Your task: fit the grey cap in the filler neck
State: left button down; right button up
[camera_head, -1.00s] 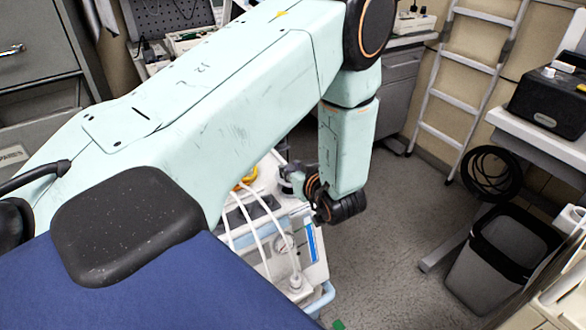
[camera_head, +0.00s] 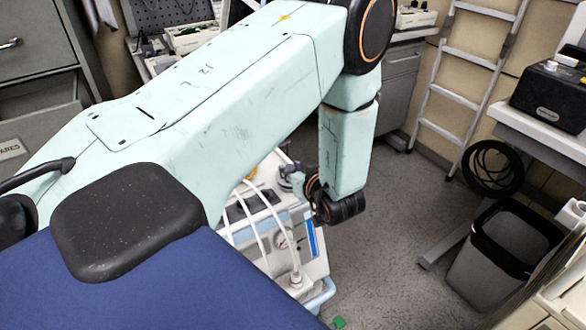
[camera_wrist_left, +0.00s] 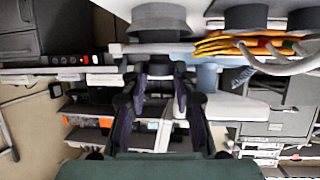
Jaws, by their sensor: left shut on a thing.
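My left gripper (camera_head: 300,184) is over the top of a white cart-like machine (camera_head: 312,268), partly hidden behind my own arm. In the left wrist view its fingers (camera_wrist_left: 160,84) are shut on a small dark grey piece, which looks like the grey cap (camera_wrist_left: 160,67). A round grey fitting (camera_wrist_left: 160,20) shows just past the fingertips, apart from the held piece in that picture. A similar grey one (camera_wrist_left: 246,17) is beside it. I cannot tell which is the filler neck. My right gripper is not in view.
White hoses (camera_head: 262,232) run over the machine close to the gripper. An orange-yellow bundle (camera_wrist_left: 225,43) lies near the fittings in the wrist view. A ladder (camera_head: 455,85), a black-rimmed bin (camera_head: 490,275) and a side table (camera_head: 550,135) stand at the right.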

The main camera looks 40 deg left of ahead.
pick_arm(q)
jog(key=shift+f, duration=0.5)
jog(key=c, duration=1)
grip_release()
jog(key=shift+o, duration=0.2)
jog(key=v, duration=0.7)
jog(key=shift+d, duration=0.25)
jog(key=shift+r, duration=0.1)
